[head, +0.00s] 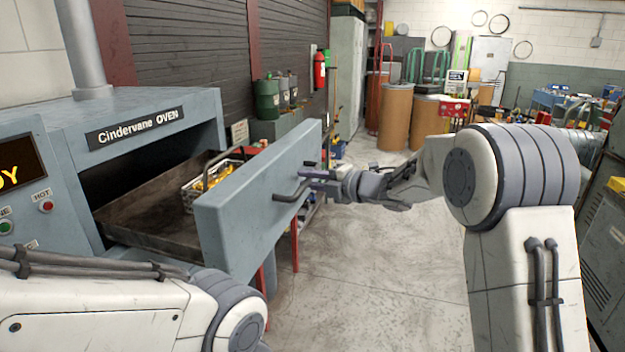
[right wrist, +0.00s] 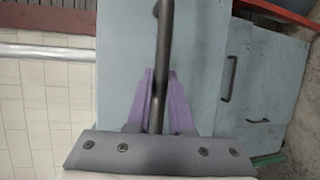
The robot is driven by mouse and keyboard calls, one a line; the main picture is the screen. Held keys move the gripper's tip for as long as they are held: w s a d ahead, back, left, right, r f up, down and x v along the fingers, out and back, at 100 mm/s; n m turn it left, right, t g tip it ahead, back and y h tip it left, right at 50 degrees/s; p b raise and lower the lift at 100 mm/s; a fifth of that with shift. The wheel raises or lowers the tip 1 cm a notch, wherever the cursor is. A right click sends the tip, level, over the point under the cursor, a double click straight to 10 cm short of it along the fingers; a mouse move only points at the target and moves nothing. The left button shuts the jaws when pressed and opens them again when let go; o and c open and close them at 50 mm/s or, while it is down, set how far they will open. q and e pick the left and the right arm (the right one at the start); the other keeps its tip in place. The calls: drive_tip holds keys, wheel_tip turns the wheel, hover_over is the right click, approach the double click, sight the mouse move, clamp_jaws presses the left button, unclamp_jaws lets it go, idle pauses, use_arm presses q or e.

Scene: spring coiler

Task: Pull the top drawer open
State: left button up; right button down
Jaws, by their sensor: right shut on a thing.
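The blue-grey drawer (head: 245,210) of the oven (head: 150,105) stands pulled out, its dark interior floor showing behind the front panel. A dark bar handle (head: 284,196) is on the front panel. My right gripper (head: 312,173) is shut on this handle; in the right wrist view its purple fingers (right wrist: 162,100) lie on both sides of the dark bar (right wrist: 164,45). My left arm shows at the lower left in the head view, but its gripper is out of view.
A wire basket (head: 190,192) with yellow things sits in the drawer. The concrete floor (head: 380,280) in front of the drawer is clear. Brown drums (head: 396,115) stand farther back. A grey cabinet (head: 607,240) stands at the right edge.

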drive_tip(key=shift+w+d, duration=0.1)
drive_tip(key=shift+d, duration=0.05)
drive_tip(key=c, duration=0.8)
unclamp_jaws()
drive_tip(key=b+v, duration=0.2)
drive_tip(key=v, duration=0.8)
drive_tip(key=shift+s, duration=0.2)
